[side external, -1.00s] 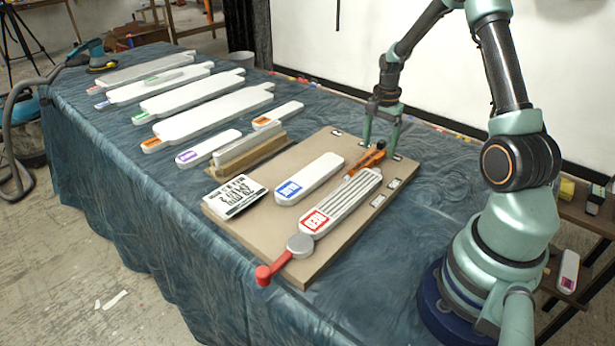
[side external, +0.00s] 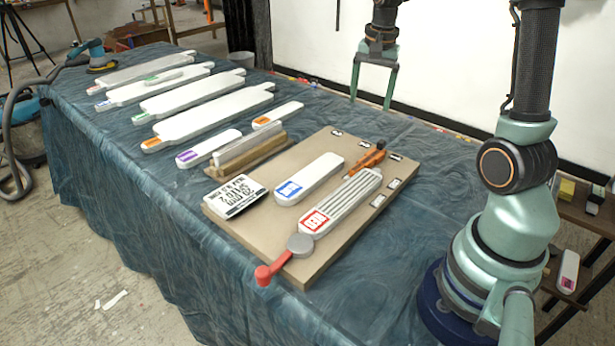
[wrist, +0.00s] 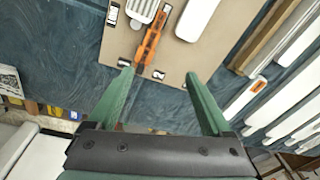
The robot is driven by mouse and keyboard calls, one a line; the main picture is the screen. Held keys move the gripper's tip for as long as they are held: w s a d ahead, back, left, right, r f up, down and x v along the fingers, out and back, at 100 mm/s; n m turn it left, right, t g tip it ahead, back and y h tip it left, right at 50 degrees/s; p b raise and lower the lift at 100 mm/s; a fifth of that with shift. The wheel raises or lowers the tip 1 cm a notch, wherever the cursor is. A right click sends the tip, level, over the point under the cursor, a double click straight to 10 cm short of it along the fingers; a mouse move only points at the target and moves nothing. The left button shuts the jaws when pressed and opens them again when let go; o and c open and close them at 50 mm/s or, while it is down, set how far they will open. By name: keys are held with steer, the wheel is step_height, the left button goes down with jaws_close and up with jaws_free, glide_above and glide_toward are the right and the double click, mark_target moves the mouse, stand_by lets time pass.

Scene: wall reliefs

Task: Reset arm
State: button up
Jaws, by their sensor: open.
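My gripper (side external: 371,85) is open and empty, raised in the air behind the brown board (side external: 262,258). Its two green fingers also show spread apart in the wrist view (wrist: 160,78). On the board lie a ribbed white piece with a red label (side external: 345,203) and a smooth white piece with a blue label (side external: 310,179). An orange tool (side external: 368,159) lies at the ribbed piece's far end; it also shows in the wrist view (wrist: 149,40), beyond the fingertips. A red-handled crank (side external: 275,270) sits at the board's front corner.
Several long white pieces (side external: 200,100) lie on the blue cloth table (side external: 120,190) at left. A white block on a wooden stand (side external: 248,150) and a printed card (side external: 235,194) are beside the smooth piece. A white wall stands behind.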

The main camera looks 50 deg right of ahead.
steer(key=s+a+r+n+t, duration=0.2)
steer(key=s+a+n, duration=0.1)
steer(key=a+n, duration=0.4)
steer(key=s+a+r+n+t, duration=0.2)
steer(key=a+n, duration=0.5)
steer(key=a, duration=0.6)
steer(key=shift+s+a+r+t+y, duration=0.15)
steer(key=shift+s+r+t+y, duration=0.25)
steer(key=shift+s, duration=0.8)
steer(key=shift+r, duration=0.15)
